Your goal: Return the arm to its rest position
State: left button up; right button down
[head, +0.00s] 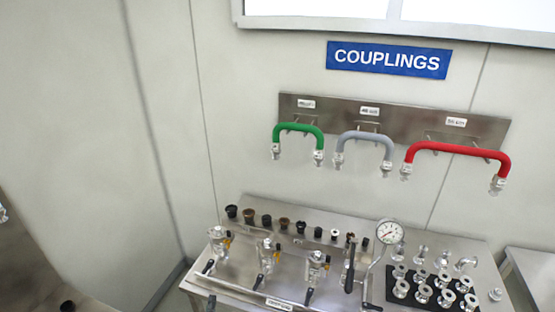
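Neither of my grippers can be made out in the head view, and no part of my arms clearly shows. What they hold, if anything, is hidden from me. A steel bench (262,205) stands at the lower middle with valves, a round pressure gauge (389,232) and a row of dark caps (284,224) on it. A green hose (298,128), a grey hose (364,136) and a red hose (457,148) hang on a steel wall rack (340,108).
A black mat (393,291) with several metal fittings lies at the bench's right. A blue COUPLINGS sign (388,60) is on the wall under a window frame. Another steel surface (530,270) stands at the right edge. A steel panel (30,255) stands at the lower left.

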pick_arm(q)
jog(key=s+a+f+n+g+y, duration=0.2)
jog(key=s+a+f+n+g, duration=0.5)
jog(key=s+a+n, duration=0.5)
jog(key=s+f+n+g+h, duration=0.2)
jog(key=s+f+n, duration=0.15)
jog(key=s, duration=0.65)
jog(key=s+f+n+g+h, duration=0.1)
jog(key=s+f+n+g, duration=0.15)
jog(key=s+n, duration=0.45)
jog(key=s+f+m+g+b, duration=0.1)
jog(key=s+f+m+b, duration=0.2)
jog(key=f, duration=2.9)
jog(key=s+f+g, duration=0.1)
jog(key=s+f, duration=1.7)
jog(key=s, duration=0.2)
jog(key=shift+s+d+f+m+h+b, duration=0.25)
jog(key=shift+f+m+h+b, duration=0.1)
jog(key=shift+m+h, duration=0.1)
